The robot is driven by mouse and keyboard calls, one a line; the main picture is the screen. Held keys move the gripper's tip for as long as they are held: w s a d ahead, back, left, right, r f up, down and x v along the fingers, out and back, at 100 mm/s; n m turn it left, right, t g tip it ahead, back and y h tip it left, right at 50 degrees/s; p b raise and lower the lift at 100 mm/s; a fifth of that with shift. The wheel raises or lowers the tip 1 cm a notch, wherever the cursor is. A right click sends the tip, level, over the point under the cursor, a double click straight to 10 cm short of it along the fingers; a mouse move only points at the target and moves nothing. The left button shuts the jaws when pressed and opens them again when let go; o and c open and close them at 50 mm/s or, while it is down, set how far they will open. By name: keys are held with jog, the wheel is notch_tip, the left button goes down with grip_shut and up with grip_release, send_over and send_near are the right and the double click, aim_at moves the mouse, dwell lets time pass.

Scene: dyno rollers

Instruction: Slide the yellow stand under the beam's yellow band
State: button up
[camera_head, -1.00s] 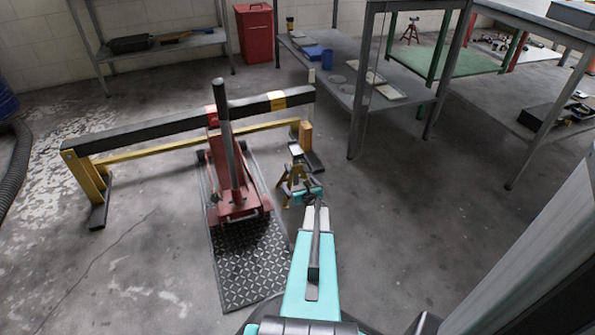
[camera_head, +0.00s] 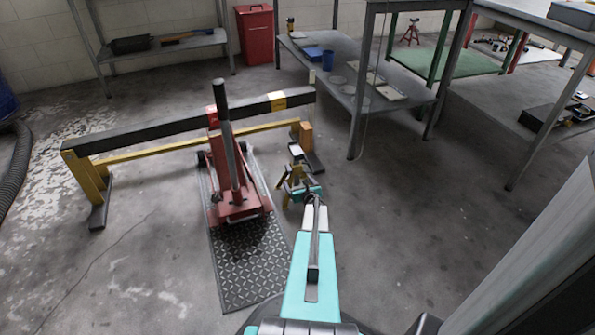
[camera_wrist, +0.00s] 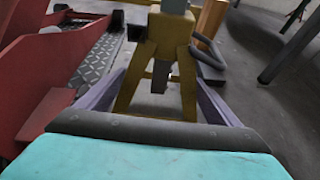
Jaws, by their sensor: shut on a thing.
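The yellow stand (camera_head: 291,188) is upright near the floor, to the right of the red jack. In the wrist view the yellow stand (camera_wrist: 160,65) sits between the two fingers of my gripper (camera_wrist: 157,100), which is shut on it. My gripper (camera_head: 307,190) partly hides the stand in the head view. The dark beam (camera_head: 160,130) runs from lower left to upper right. Its yellow band (camera_head: 278,100) is near the right end, above and beyond the stand. A red band (camera_head: 211,115) is near the jack.
The red jack (camera_head: 238,205) stands on a patterned mat (camera_head: 246,270) close to the left of my gripper. A grey shelf table (camera_head: 345,95) is at the back right. Floor to the right is clear.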

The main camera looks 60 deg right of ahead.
jog(key=shift+w+d+p, duration=0.15)
jog(key=shift+w+d, duration=1)
jog(key=shift+w, duration=0.35)
jog(key=shift+w+d+p, duration=0.2)
jog(key=shift+w+d, duration=0.9)
jog(key=shift+w, duration=0.35)
jog(key=shift+w+d+p, duration=0.15)
jog(key=shift+w+d, duration=1)
jog(key=shift+w, duration=0.35)
jog(key=shift+c, duration=0.3)
jog(key=shift+w, duration=0.15)
